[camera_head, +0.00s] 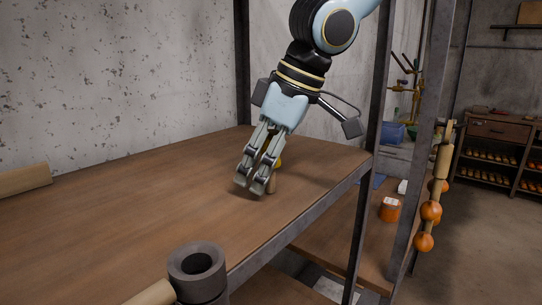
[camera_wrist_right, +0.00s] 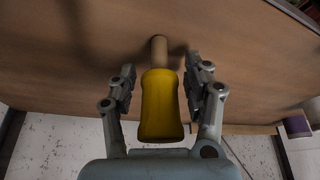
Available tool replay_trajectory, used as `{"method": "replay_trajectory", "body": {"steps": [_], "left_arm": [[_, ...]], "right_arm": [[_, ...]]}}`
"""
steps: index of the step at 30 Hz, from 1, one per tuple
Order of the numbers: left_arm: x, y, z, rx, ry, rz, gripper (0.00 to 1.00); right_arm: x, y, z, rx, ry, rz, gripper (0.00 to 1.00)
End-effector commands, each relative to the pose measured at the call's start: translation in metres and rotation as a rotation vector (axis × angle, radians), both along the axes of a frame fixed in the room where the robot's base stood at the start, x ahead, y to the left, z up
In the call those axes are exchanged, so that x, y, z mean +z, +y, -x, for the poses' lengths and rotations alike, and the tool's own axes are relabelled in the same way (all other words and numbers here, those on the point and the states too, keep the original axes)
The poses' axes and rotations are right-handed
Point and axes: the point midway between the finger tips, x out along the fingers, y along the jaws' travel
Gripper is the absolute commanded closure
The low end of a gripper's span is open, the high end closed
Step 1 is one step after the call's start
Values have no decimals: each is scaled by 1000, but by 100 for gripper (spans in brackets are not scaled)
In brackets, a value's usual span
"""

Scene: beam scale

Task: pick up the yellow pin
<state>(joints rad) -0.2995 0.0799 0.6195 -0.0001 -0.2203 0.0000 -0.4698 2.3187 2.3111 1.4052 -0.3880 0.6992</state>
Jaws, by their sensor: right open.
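The yellow pin (camera_wrist_right: 160,105) has a yellow body and a tan wooden end. In the right wrist view it lies between the two fingers of my right gripper (camera_wrist_right: 162,88), with a gap on each side. In the head view a little yellow of the pin (camera_head: 279,162) and its tan part show just behind the fingers, near the table's right edge. My right gripper (camera_head: 256,186) points down over the table and is open. My left gripper does not show.
The brown wooden table (camera_head: 140,190) is mostly bare. A dark grey ring-shaped cylinder (camera_head: 197,263) stands at the front edge. A tan wooden roll (camera_head: 25,180) lies at far left. Metal posts (camera_head: 412,170) rise at the right, with orange beads (camera_head: 430,211) hanging beside.

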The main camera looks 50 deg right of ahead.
Motion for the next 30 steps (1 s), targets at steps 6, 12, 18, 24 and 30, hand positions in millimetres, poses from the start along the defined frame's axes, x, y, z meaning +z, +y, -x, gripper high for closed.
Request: {"method": "replay_trajectory", "body": {"steps": [6,12,18,24,30], "left_arm": [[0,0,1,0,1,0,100],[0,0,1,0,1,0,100],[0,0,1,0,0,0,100],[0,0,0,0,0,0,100],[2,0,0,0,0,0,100]], "right_arm": [[0,0,0,0,0,0,80],[0,0,0,0,0,0,100],[0,0,0,0,0,0,100],[0,0,0,0,0,0,100],[2,0,0,0,0,0,100]]}}
